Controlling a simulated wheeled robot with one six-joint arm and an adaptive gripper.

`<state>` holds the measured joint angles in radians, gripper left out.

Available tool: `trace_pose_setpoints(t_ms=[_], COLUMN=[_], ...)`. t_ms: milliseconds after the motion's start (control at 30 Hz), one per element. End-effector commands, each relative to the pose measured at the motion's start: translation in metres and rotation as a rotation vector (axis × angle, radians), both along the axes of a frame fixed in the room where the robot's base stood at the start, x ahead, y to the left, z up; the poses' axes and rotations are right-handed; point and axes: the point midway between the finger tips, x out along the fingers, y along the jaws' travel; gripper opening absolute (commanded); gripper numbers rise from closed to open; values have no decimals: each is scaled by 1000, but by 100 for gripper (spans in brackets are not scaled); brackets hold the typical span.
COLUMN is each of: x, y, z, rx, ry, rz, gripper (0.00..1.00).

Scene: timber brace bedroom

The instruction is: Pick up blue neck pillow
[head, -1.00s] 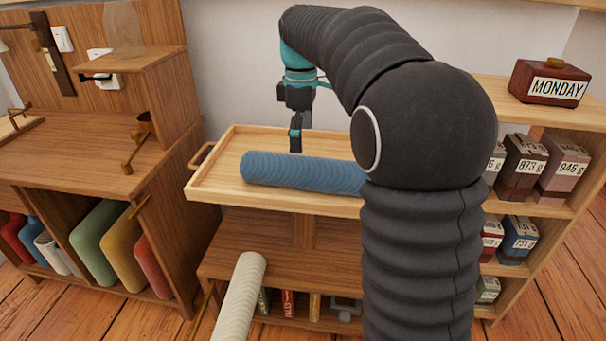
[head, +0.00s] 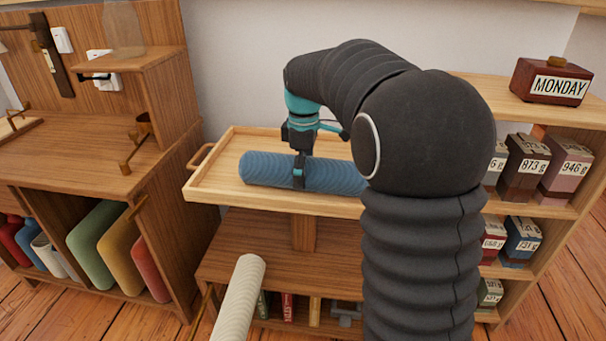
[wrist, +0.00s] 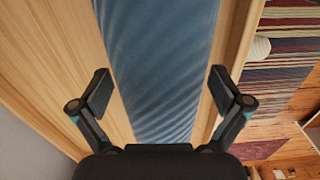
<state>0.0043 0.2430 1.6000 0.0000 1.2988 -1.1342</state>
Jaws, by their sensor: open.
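The blue neck pillow (head: 262,169) is a long ribbed roll lying in the wooden tray (head: 213,185). My arm hides its right end in the head view. My gripper (head: 299,178) is lowered over the pillow's middle, with a near finger in front of its side. In the wrist view my gripper (wrist: 159,92) is open, and its two fingers stand on either side of the pillow (wrist: 162,60), with a gap on each side. It is not closed on the pillow.
The tray has a raised rim and a handle at its left. A cream roll (head: 239,300) stands tilted in front of the lower shelf. A wooden cabinet (head: 75,150) is at left, and a shelf with labelled boxes (head: 522,165) is at right.

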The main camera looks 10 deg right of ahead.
Motion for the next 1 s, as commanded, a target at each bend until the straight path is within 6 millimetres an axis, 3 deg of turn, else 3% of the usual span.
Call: trace_pose_setpoints(t_ms=[67, 100, 300, 767, 1000], x=[0, 0, 0, 1, 1], y=[0, 0, 0, 0, 0], z=[0, 0, 0, 8, 44], rx=[0, 0, 0, 0, 0], ry=[0, 0, 0, -2, -5], rz=[0, 0, 0, 0, 0], gripper=[100, 95, 45, 44, 44])
